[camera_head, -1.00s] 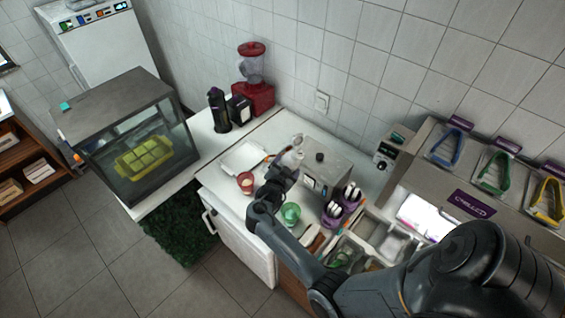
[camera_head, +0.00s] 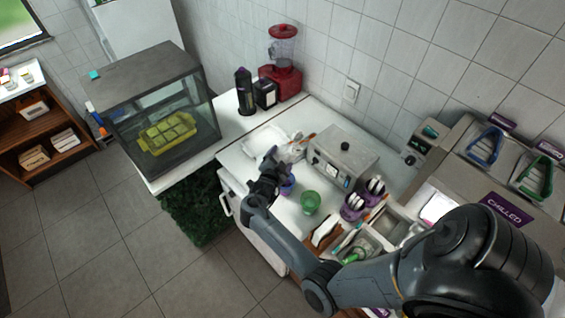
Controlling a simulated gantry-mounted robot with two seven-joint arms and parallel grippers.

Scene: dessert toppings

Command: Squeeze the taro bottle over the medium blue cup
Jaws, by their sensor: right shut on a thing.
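My right gripper (camera_head: 273,165) is over the counter, shut on a pale, whitish bottle (camera_head: 293,152) that looks tilted. The bottle is small and partly hidden by the gripper, so I cannot read a label or tell where its nozzle points. A small blue-purple cup (camera_head: 288,187) stands just below and right of the gripper in the picture, partly hidden by it. I cannot tell its size class. My left gripper is not in view.
A green cup (camera_head: 310,202) stands right of the blue-purple cup. A metal box appliance (camera_head: 345,158), purple holders (camera_head: 354,207) and a white tray (camera_head: 262,138) are close by. A glass display case (camera_head: 160,115) and red blender (camera_head: 283,80) stand farther left and back.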

